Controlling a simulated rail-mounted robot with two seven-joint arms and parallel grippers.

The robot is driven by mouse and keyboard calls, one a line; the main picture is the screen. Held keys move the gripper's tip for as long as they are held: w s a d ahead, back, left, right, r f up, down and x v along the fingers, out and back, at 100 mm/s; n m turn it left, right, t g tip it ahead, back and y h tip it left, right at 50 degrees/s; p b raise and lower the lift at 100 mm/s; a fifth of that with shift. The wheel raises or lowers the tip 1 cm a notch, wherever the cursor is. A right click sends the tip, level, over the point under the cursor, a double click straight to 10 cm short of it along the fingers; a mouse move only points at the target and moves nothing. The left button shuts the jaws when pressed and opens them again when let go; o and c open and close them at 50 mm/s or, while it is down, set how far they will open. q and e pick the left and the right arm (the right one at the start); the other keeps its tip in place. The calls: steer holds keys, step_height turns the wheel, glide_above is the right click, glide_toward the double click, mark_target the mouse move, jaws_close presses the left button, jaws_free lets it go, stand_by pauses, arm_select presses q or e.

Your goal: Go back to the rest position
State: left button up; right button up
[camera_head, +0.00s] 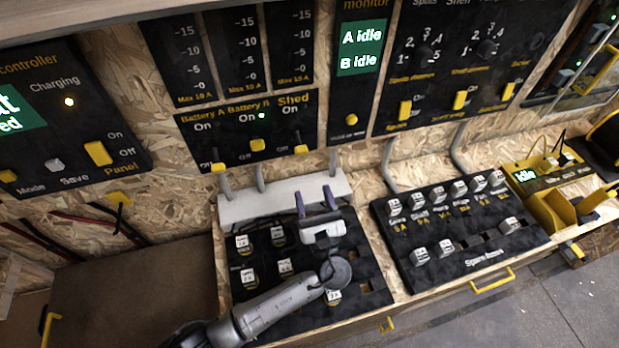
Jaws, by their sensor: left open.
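My left gripper (315,200) is open, with its two fingers apart and nothing seen between them. It hangs over the back right part of a black fuse board (262,290) with several white labelled fuses, its fingers pointing toward the pale ledge and back wall. My left arm comes in from the bottom left across the front of this board and hides part of it. My right gripper is not in view.
A second black board (462,262) with several fuses lies to the right. Behind, the chipboard wall carries black switch panels and a monitor (360,50) reading "A Idle, B Idle". A yellow device (550,205) stands at the right. A brown surface (140,285) at the left is clear.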

arm_select(q)
steer(key=shift+s+d+f, duration=0.15)
steer(key=shift+s+f, duration=0.1)
steer(key=shift+s, duration=0.15)
stand_by(0.4)
